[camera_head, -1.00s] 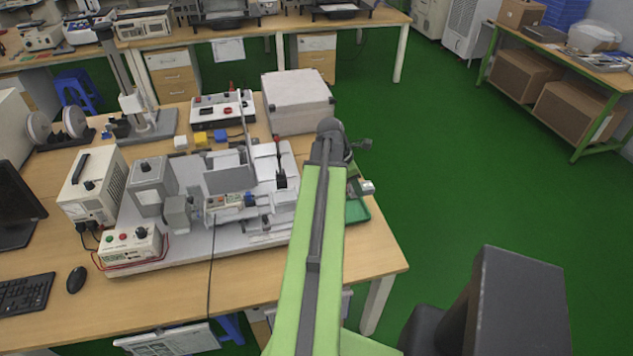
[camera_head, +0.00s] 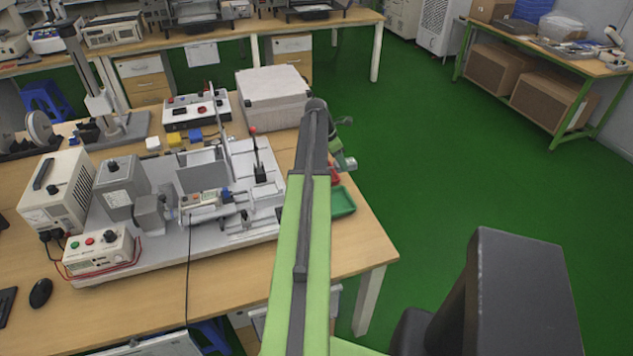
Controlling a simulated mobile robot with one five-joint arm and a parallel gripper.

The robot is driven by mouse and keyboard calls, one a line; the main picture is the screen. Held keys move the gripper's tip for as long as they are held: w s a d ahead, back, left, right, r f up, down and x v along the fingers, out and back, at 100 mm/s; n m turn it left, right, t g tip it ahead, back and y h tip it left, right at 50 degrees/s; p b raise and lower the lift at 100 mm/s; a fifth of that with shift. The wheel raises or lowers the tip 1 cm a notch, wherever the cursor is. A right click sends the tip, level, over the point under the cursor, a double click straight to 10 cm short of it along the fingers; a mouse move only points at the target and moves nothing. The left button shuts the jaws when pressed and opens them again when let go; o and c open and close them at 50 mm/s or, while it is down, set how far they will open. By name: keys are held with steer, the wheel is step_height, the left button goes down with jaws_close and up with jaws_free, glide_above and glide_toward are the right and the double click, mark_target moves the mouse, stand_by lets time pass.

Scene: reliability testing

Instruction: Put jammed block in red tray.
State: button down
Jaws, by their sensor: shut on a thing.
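The red tray (camera_head: 335,178) shows only as a small red patch beside my arm, at the table's right edge behind the green tray (camera_head: 343,202). My gripper (camera_head: 347,163) is at the far end of my green and grey arm, over or just beyond the red tray. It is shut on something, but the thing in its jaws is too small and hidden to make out. I cannot pick out the jammed block for certain. A small blue part (camera_head: 226,193) sits on the grey test machine (camera_head: 265,222).
White (camera_head: 153,143), yellow (camera_head: 175,140) and blue (camera_head: 195,135) blocks lie behind the machine. A light grey box (camera_head: 273,98) stands at the back, left of my arm. A lever with a red knob (camera_head: 254,131) rises from the machine. Green floor is open to the right.

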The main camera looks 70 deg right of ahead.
steer(key=w+d+f+b, duration=0.1)
steer(key=w+f+b, duration=0.1)
steer(key=w, duration=0.1)
steer(key=w+d+f+b, duration=0.1)
steer(key=w+f+b, duration=0.1)
steer(key=w, duration=0.2)
steer(key=w+d+f+b, duration=0.2)
steer(key=w+f, duration=0.1)
steer(key=shift+w+d, duration=0.1)
steer(key=shift+w, duration=0.05)
steer(key=shift+w+r, duration=0.1)
step_height(320, 180, down, 4)
steer(key=b, duration=0.4)
steer(key=shift+f+b, duration=0.2)
steer(key=shift+b, duration=0.2)
steer(key=shift+r, duration=0.25)
steer(key=shift+f, duration=0.2)
steer(key=c, duration=0.9)
jaws_free()
steer(key=shift+o, duration=0.2)
steer(key=shift+r, duration=0.1)
